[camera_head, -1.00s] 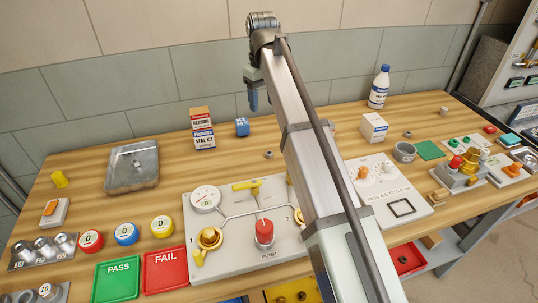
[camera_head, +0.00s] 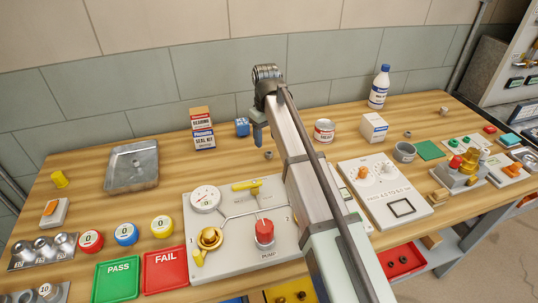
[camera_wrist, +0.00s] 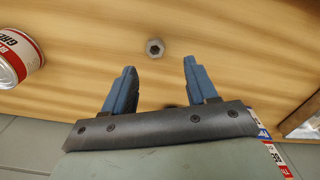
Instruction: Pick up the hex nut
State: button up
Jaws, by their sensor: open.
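Similar small nuts (camera_head: 408,134) (camera_head: 444,110) lie farther right.
A red-and-white can (camera_head: 324,130) stands right of the nut. The pump panel (camera_head: 238,267) lies in front. The wall is close behind. Bare wood surrounds the nut.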

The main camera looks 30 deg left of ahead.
aim_at(268, 152)
jog(key=shift+w+f, duration=0.15)
jog(key=shift+f, duration=1.3)
jog(key=shift+w+f, duration=0.15)
jog(key=shift+f, duration=1.3)
grip_shut()
